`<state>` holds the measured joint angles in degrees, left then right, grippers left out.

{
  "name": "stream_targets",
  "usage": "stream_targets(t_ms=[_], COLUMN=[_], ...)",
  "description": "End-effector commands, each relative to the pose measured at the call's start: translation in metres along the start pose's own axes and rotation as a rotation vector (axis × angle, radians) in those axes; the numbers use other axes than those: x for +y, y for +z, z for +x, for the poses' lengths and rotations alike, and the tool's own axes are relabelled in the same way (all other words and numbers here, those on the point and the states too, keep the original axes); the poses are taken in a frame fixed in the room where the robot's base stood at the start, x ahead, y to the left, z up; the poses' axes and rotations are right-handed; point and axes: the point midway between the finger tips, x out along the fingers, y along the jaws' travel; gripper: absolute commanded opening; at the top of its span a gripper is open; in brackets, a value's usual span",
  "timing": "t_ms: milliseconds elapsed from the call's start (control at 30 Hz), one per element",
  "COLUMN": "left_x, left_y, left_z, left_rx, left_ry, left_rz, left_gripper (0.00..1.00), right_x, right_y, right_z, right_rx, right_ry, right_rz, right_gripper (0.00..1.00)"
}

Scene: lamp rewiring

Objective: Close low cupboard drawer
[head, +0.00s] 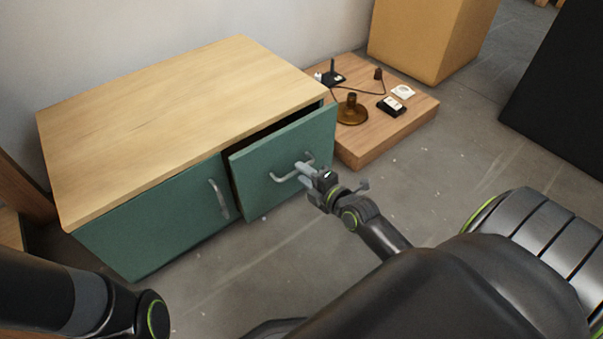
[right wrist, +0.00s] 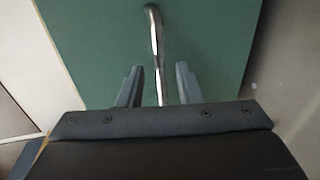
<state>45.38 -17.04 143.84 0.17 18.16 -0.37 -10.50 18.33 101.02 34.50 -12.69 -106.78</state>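The low cupboard (head: 170,110) has a pale wood top and green fronts. Its right drawer (head: 262,180) stands partly open, with a dark gap above and beside its front. My right gripper (head: 305,170) is at the drawer's metal bar handle (head: 283,178). In the right wrist view the handle (right wrist: 155,35) runs down between the two fingers (right wrist: 158,88), with visible gaps on both sides, against the green drawer front (right wrist: 205,40). The fingers are apart. My left arm shows at the lower left of the head view, but its gripper is out of view.
The left green front (head: 165,215) with its own handle is closed. A low wooden platform (head: 375,145) to the right holds a brass lamp base (head: 351,110), a cord and small parts. A cardboard-coloured box (head: 425,35) stands behind. The grey floor (head: 430,170) is clear.

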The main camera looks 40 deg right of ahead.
Motion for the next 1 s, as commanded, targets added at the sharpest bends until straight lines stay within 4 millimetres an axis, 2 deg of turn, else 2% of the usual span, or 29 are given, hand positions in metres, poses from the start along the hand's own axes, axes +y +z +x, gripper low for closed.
stream_targets(t_ms=[133,467,533,733,1000], left_x=[0.0,0.0,0.0,0.0,0.0], left_y=[-0.001,-0.001,-0.001,-0.001,-0.001], left_z=[-0.002,-0.002,-0.002,-0.002,-0.002], left_rx=[-0.002,0.0,0.0,0.001,0.001], left_ry=[-0.005,-0.006,-0.006,-0.006,-0.006], left_rz=[-0.003,-0.004,-0.004,-0.004,-0.004], left_gripper=[0.71,0.71,0.71,0.71,0.71], right_x=[0.0,0.0,0.0,0.0,0.0], right_y=[0.0,0.0,0.0,0.0,0.0], right_z=[0.014,0.017,0.017,0.017,0.017], right_rx=[0.0,0.0,0.0,0.0,0.0], right_ry=[0.0,0.0,0.0,0.0,0.0], right_rz=[0.0,0.001,0.001,0.001,0.001], right_gripper=[0.32,0.32,0.27,0.0,0.0])
